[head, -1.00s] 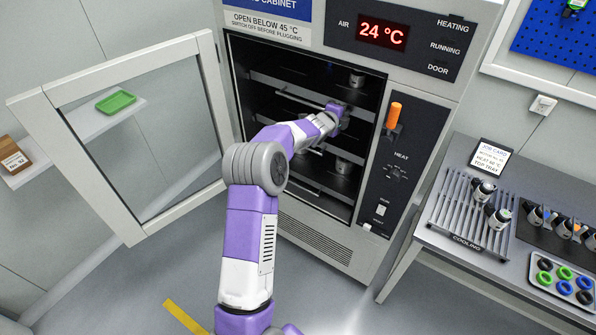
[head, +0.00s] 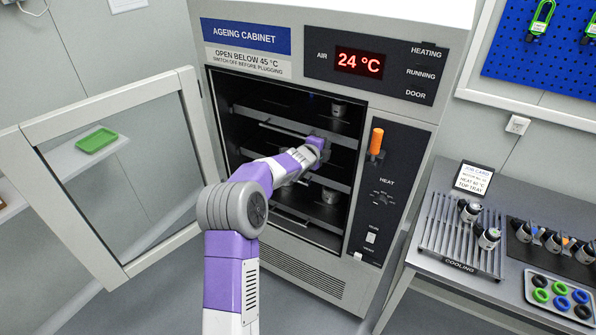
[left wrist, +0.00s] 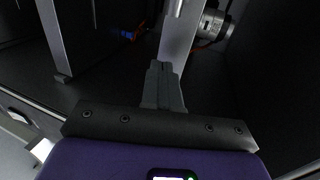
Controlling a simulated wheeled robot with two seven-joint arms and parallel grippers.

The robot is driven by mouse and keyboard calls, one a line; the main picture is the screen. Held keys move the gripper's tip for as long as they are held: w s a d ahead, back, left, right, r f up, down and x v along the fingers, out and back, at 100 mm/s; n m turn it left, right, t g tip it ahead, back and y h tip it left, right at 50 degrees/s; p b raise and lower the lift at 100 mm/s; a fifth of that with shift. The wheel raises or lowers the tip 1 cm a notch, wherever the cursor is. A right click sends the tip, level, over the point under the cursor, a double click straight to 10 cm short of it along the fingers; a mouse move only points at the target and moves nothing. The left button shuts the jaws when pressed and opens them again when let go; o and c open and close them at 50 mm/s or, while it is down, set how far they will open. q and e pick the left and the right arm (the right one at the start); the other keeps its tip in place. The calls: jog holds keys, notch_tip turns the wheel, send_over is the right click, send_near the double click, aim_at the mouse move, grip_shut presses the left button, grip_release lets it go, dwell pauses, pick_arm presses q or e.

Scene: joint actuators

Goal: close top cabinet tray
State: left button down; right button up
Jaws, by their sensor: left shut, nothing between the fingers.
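The ageing cabinet (head: 295,262) stands with its glazed door (head: 118,98) swung open to the left. Inside, the upper tray (head: 270,118) shows as a pale bar across the dark opening, with a grey cylindrical actuator (head: 338,110) behind it. My left gripper (head: 320,144) reaches into the opening at the right part of this bar. Its fingers are shut and empty in the left wrist view (left wrist: 163,85), in front of a pale bar; an actuator (left wrist: 212,25) shows to their upper right. Whether the fingers touch the tray cannot be told. My right gripper is out of view.
A lower shelf holds another actuator (head: 329,195). An orange-handled lever (head: 376,142) is on the control panel, right of the opening. The side table (head: 440,262) with a cooling rack stands at right. The open door limits room on the left.

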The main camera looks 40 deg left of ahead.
pick_arm(q)
jog(key=b+v, duration=0.1)
jog(key=v, duration=1)
jog(key=shift+s, duration=0.3)
jog(key=s+d+f+n+g+h, duration=0.1)
jog(key=s+d+f+n+g, duration=0.15)
jog(key=d+f, duration=0.5)
jog(key=s+d+f+n+g+h, duration=0.2)
jog(key=d+f+n, duration=0.2)
jog(key=f, duration=0.7)
jog(key=s+d+f+n+g+h, duration=0.1)
jog(key=s+d+f+n+g, duration=0.15)
jog(key=d+f, duration=0.5)
jog(key=s+d+f+n+g, duration=0.2)
jog(key=s+d+f+n, duration=0.1)
jog(key=s, duration=0.5)
jog(key=s+d+f+n+g+h, duration=0.1)
jog(key=s+d+f+n+g, duration=0.1)
jog(key=s+d+f, duration=0.4)
jog(key=s+d+f+n+g+h, duration=0.1)
jog(key=s+d+f+n+g, duration=0.1)
jog(key=s+d+f+n, duration=0.2)
jog(key=s+f+n, duration=0.1)
jog(key=s+f, duration=0.2)
jog(key=s, duration=0.3)
jog(key=shift+d+f+g, duration=0.35)
jog(key=shift+d+g, duration=0.05)
jog(key=shift+s, duration=0.15)
